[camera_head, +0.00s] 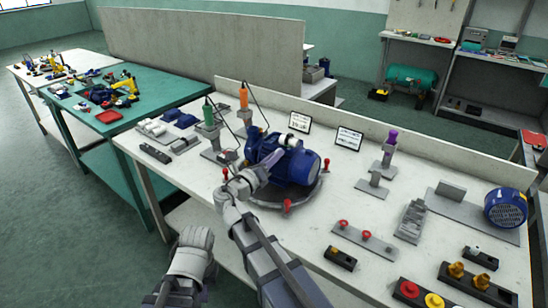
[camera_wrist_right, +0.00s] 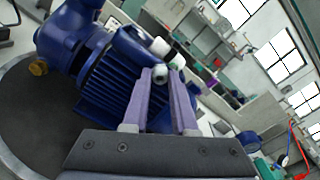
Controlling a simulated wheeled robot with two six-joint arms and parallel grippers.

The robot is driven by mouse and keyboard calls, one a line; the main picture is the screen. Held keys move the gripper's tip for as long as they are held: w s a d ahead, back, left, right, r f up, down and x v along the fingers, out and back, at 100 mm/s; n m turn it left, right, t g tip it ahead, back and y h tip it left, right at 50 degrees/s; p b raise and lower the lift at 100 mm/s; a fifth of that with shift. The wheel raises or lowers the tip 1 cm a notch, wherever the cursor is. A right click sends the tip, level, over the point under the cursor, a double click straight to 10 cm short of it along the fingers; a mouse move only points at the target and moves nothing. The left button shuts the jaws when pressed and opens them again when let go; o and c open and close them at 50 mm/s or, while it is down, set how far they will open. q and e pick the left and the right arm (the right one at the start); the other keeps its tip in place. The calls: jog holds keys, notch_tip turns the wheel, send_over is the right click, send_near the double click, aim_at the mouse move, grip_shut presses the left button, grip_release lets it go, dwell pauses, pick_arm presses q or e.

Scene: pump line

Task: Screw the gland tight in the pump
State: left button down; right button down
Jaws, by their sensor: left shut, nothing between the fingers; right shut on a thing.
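The blue pump (camera_head: 312,166) sits on a round dark plate (camera_head: 262,200) on the white bench. My right gripper (camera_head: 280,152) reaches in at its near side. In the right wrist view its two lavender fingers (camera_wrist_right: 163,74) are shut on a small light grey piece (camera_wrist_right: 160,69), seemingly the gland, against the pump (camera_wrist_right: 112,80). The fingers hide part of it, and I cannot tell how deep it sits. White cylindrical parts (camera_wrist_right: 160,47) are just beyond the fingertips. My left gripper (camera_head: 197,238) is shut and empty, in front of the bench edge, away from the pump.
Red-knobbed clamps (camera_head: 287,206) stand around the plate.

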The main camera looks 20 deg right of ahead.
jog(key=shift+m, duration=1.8)
jog(key=shift+m, duration=1.7)
jog(key=m, duration=0.3)
jog(key=shift+m, duration=0.4)
jog(key=m, duration=0.3)
